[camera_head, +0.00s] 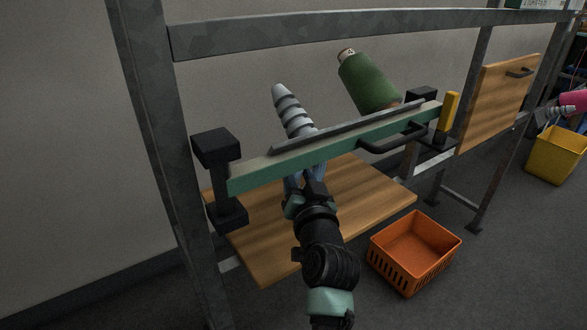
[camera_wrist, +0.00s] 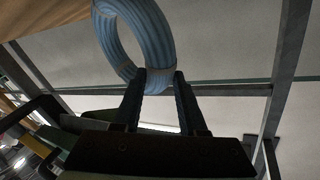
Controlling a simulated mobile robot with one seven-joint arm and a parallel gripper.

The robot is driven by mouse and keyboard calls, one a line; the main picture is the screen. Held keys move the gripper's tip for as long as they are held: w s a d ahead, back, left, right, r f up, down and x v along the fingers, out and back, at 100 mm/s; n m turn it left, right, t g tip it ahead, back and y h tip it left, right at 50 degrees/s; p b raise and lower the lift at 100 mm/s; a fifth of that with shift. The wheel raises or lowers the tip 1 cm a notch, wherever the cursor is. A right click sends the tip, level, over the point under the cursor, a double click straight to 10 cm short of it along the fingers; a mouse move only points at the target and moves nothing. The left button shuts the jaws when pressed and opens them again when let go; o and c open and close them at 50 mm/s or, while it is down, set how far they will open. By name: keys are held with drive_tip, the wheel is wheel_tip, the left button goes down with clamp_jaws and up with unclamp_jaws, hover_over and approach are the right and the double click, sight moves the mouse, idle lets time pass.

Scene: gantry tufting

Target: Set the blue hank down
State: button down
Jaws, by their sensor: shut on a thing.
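The blue hank (camera_wrist: 160,40) is a ring of blue strands in the wrist view. Its lower edge lies between the two fingers of my gripper (camera_wrist: 160,78), which is shut on it. In the head view a little of the blue hank (camera_head: 291,184) shows at my gripper (camera_head: 303,184), below the green bar and above the wooden board (camera_head: 370,190). My arm and the bar hide most of it there. I cannot tell whether the hank touches the board.
The green bar (camera_head: 290,160) with a black handle (camera_head: 393,140) crosses just above my gripper. A grey ribbed cone (camera_head: 290,108) and a green spool (camera_head: 368,82) stand behind it. Grey frame posts (camera_head: 160,130) stand left. An orange basket (camera_head: 414,252) is on the floor at right.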

drive_tip(key=shift+s+r, duration=0.2)
drive_tip(key=shift+d+f, duration=0.1)
drive_tip(key=c, duration=0.9)
unclamp_jaws()
drive_tip(key=shift+w+f, duration=0.1)
drive_tip(key=shift+f, duration=0.05)
drive_tip(key=o, duration=0.4)
drive_tip(key=shift+o, duration=0.2)
drive_tip(key=shift+r, duration=0.25)
drive_tip(key=shift+s+f, duration=0.1)
drive_tip(key=shift+s, duration=0.25)
drive_tip(key=p+v, duration=0.1)
drive_tip(key=v, duration=1)
drive_tip(key=shift+s, duration=0.2)
drive_tip(key=shift+d, duration=0.15)
